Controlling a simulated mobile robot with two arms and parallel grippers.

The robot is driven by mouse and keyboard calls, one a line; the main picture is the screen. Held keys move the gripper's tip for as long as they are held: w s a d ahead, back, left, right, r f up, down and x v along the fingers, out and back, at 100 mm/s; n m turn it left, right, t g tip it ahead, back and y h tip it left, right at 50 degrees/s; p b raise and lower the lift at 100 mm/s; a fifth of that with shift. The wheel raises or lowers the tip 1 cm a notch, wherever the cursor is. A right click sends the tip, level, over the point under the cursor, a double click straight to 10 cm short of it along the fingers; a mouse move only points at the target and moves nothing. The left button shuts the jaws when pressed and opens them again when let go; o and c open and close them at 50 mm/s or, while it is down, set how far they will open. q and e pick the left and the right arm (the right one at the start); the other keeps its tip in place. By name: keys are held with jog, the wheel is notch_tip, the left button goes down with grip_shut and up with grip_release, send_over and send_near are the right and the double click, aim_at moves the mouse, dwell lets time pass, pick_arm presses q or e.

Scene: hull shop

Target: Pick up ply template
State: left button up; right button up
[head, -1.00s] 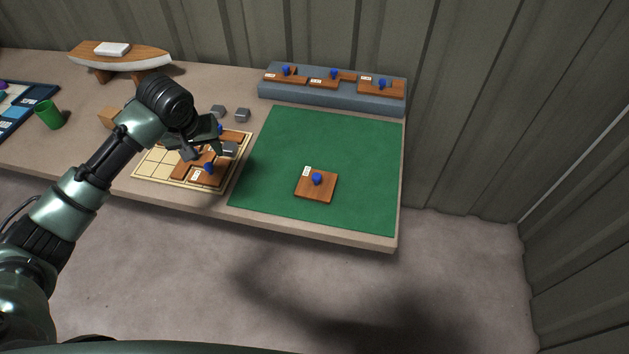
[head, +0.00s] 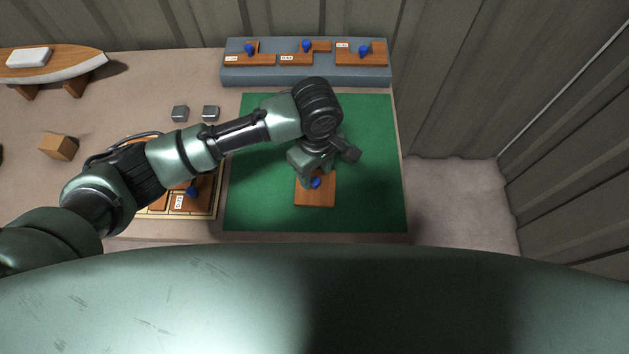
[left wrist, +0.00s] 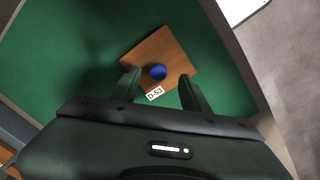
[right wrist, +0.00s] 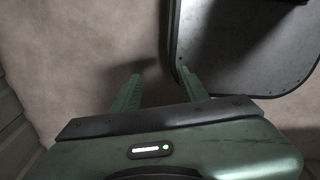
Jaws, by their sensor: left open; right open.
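The ply template (head: 314,196) is a flat brown wooden square with a blue knob, lying on the green mat (head: 375,200). In the left wrist view the template (left wrist: 180,60) shows its blue knob (left wrist: 158,72) and a white tag reading D-53. My left gripper (head: 325,172) is open above the template, with the knob just beyond and between its fingertips in the left wrist view (left wrist: 160,88). It holds nothing. My right gripper (right wrist: 158,85) is open and empty over the bare floor; it is out of the head view.
A grey rack (head: 300,75) with several knobbed wooden pieces stands at the back. A gridded board (head: 213,205) with wooden pieces lies left of the mat, partly behind my arm. Two grey blocks (head: 180,113), a wooden block (head: 59,147) and a boat model (head: 50,70) stand further left.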

aim_at(315, 180)
pick_arm(q)
notch_tip(315, 180, down, 3)
jog(key=shift+w+r+p, duration=0.1)
jog(key=shift+r+p, duration=0.1)
jog(key=shift+p, duration=0.25)
notch_tip(315, 180, down, 2)
jog(key=shift+w+f, duration=0.1)
jog(key=shift+f, duration=0.1)
jog(key=c, duration=1)
grip_shut()
pick_arm(e)
jog(key=shift+w+a+r, duration=0.5)
jog(key=shift+w+r, duration=0.1)
jog(key=shift+w, duration=0.15)
pick_arm(q)
jog(key=shift+r, duration=0.1)
pick_arm(e)
jog(key=shift+d, duration=0.1)
